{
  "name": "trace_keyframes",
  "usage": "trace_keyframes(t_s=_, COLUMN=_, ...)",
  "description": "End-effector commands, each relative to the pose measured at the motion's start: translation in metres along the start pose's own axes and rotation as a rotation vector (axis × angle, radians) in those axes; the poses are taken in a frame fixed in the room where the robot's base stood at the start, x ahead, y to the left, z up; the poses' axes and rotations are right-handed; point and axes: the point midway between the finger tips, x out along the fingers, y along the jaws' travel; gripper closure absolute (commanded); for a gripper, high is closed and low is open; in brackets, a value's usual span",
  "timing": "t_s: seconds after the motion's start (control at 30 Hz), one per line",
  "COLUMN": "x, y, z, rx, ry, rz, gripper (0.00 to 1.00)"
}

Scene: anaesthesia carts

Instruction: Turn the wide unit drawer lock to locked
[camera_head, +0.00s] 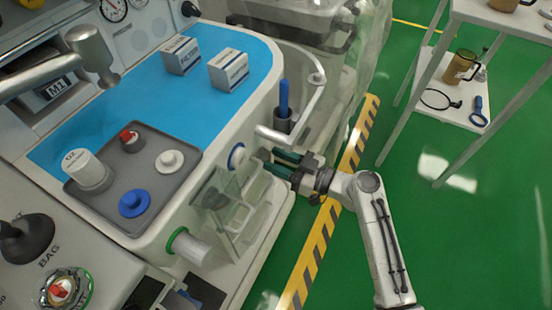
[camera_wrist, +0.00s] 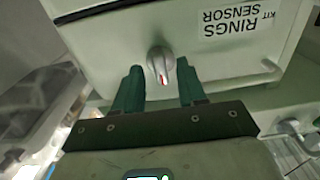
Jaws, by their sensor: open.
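In the wrist view a small grey lock knob (camera_wrist: 161,62) with a red and white mark stands on the pale front of a drawer unit (camera_wrist: 110,40). A label reading "SENSOR RINGS KIT" (camera_wrist: 237,20) appears upside down beside it. My gripper (camera_wrist: 160,78) is open, its two dark green fingers on either side of the knob with gaps between. I cannot tell how deep the fingertips reach. In the head view my gripper (camera_head: 274,162) is at the right side of the cart, fingers pointing left. The knob cannot be made out clearly there.
A clear bin (camera_head: 226,215) hangs just left of my gripper. A pale handle (camera_head: 282,140) is just above it. A grey tray (camera_head: 190,143) lies on the blue top.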

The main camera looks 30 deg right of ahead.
Motion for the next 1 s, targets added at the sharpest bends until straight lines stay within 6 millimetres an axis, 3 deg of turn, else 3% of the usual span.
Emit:
trace_keyframes(t_s=0.37, x=0.0067, y=0.0000, z=0.0004, rx=0.001, ry=-0.001, rz=0.001, gripper=0.60)
trace_keyframes(t_s=0.8, x=0.0064, y=0.0000, z=0.0003, rx=0.000, ry=-0.001, rz=0.001, gripper=1.00)
trace_keyframes(t_s=1.0, x=0.0063, y=-0.0001, z=0.0003, rx=0.000, ry=-0.001, rz=0.001, gripper=1.00)
